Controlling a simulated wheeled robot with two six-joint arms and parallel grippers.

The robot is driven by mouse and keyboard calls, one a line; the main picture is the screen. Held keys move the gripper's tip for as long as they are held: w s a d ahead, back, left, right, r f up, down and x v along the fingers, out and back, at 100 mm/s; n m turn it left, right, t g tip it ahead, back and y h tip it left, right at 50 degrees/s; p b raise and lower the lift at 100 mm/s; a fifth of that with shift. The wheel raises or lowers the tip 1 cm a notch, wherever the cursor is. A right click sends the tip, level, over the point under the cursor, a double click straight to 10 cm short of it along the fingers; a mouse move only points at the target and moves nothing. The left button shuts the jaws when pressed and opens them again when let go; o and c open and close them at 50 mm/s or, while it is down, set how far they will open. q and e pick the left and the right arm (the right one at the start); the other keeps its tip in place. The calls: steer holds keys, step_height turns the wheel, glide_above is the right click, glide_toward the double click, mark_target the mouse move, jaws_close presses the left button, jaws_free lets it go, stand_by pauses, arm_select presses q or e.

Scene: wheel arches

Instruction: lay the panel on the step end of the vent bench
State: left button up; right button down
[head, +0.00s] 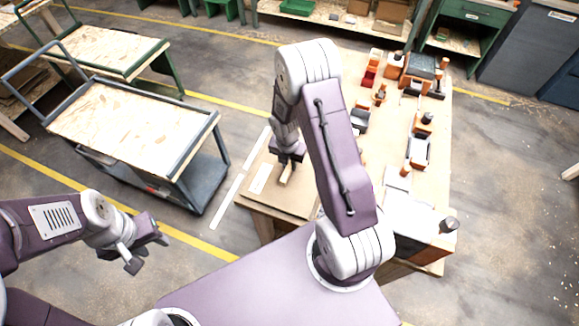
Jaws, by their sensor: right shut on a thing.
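A flat brown panel (290,199) lies at the near left end of the long wooden bench (375,172). A short pale wooden piece, like a grip, stands up from it under my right gripper (286,160). My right gripper is shut on this piece, pointing down. The panel looks level and low over the bench end; whether it fully rests there I cannot tell. My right arm hides part of the panel and bench. My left gripper (148,252) is open and empty, over the floor at lower left, well away from the bench.
Orange and grey machine parts (418,150) and small blocks (370,76) stand along the bench. A wood-topped cart (130,120) stands left of the bench, with a second cart (105,48) behind it. Clear floor lies between cart and bench.

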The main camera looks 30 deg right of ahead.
step_height(320, 180, up, 9)
steer(key=p, duration=0.1)
steer(key=shift+r, duration=0.1)
